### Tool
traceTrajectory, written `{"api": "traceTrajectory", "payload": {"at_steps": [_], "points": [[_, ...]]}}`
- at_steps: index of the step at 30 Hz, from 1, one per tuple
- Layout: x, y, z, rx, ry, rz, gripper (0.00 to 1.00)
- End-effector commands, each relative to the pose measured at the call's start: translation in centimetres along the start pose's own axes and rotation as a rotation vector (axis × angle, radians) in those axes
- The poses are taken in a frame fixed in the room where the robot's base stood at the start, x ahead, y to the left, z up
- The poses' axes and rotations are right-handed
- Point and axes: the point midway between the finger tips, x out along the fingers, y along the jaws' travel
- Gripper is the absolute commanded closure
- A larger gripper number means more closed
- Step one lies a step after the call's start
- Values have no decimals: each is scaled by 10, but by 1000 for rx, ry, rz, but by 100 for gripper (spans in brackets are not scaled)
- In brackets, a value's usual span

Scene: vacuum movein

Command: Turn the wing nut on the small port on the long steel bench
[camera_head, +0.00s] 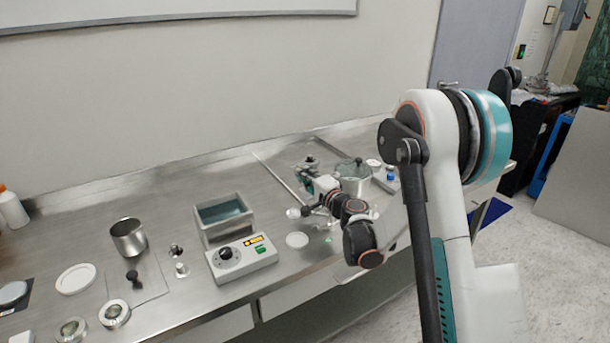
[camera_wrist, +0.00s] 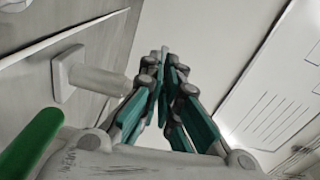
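My gripper (camera_head: 308,178) is over the right part of the long steel bench (camera_head: 185,200), left of a metal pot with a glassy lid (camera_head: 355,178). In the wrist view my gripper (camera_wrist: 164,62) has its teal fingers drawn together at the tips, with nothing clearly between them. A pale cylinder on a square flange (camera_wrist: 85,76) stands left of the fingers, apart from them; it may be the small port. No wing nut can be made out. A small metal fitting (camera_head: 310,161) sits just behind my gripper in the head view, too small to identify.
A control box with a dial (camera_head: 240,258) and a grey open bath (camera_head: 222,217) stand left of my arm. A steel beaker (camera_head: 128,237), white discs and small fittings lie farther left. A blue-capped bottle (camera_head: 391,173) stands right of the pot. A wall runs behind the bench.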

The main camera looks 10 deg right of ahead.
Motion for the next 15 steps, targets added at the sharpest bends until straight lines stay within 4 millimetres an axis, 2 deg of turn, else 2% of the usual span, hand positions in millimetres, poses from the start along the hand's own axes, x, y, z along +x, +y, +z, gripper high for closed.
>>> {"api": "traceTrajectory", "payload": {"at_steps": [6,15], "points": [[0,2,0,-143,-1,0,100],[0,3,0,-246,-1,0,100]]}}
